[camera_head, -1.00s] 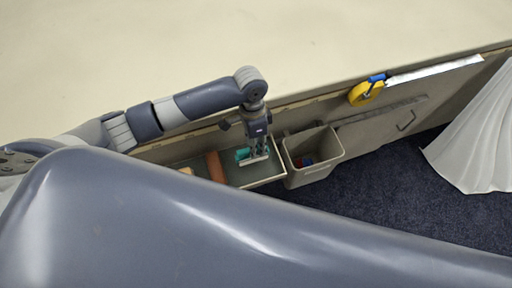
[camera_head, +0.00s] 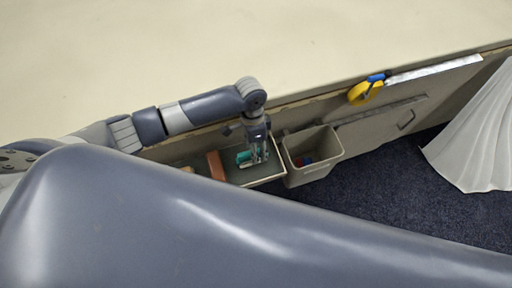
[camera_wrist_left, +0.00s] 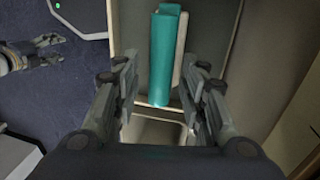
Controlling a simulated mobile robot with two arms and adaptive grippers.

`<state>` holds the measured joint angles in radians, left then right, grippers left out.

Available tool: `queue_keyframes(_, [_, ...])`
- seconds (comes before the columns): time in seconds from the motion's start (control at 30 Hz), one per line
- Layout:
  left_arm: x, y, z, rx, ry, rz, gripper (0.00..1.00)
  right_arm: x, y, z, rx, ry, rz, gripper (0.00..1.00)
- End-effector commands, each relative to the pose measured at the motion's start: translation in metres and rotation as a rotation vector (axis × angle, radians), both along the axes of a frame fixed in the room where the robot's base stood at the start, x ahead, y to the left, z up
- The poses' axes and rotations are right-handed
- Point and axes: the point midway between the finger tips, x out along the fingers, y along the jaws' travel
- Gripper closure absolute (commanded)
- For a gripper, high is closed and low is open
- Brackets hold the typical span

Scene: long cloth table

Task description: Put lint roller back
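A teal cylinder (camera_wrist_left: 163,60) with a pale part beside it, seemingly the lint roller, lies in the shallow tray (camera_wrist_left: 128,28) on the table's side. It also shows in the head view (camera_head: 243,157). My left gripper (camera_wrist_left: 162,68) is open, its fingers on either side of the cylinder's near end with gaps visible. In the head view my left gripper (camera_head: 259,158) reaches down into the tray at its right end. My right gripper (camera_wrist_left: 52,50) shows small at the left of the wrist view, its fingers looking apart and empty.
A grey bin (camera_head: 313,157) with small red and blue items hangs right of the tray. An orange-brown block (camera_head: 216,166) lies left in the tray. A yellow tape-like item with blue (camera_head: 365,92) is on the table's side. The tabletop (camera_head: 300,45) is clear.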

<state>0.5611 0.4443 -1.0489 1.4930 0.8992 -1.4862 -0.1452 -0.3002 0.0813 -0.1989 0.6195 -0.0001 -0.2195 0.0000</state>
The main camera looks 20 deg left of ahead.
Motion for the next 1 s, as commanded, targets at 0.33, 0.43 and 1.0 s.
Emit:
queue_keyframes(0.33, [0.006, 0.003, 0.031, -0.001, -0.004, 0.000, 0.61, 0.001, 0.005, 0.000, 0.006, -0.002, 0.001, 0.44])
queue_keyframes(0.43, [0.010, 0.006, 0.053, -0.002, -0.006, -0.001, 0.61, 0.001, 0.005, -0.002, 0.006, -0.002, 0.001, 0.44])
queue_keyframes(1.0, [0.020, 0.013, 0.121, 0.000, 0.000, 0.000, 0.61, 0.001, 0.002, -0.005, 0.002, -0.001, 0.001, 0.44])
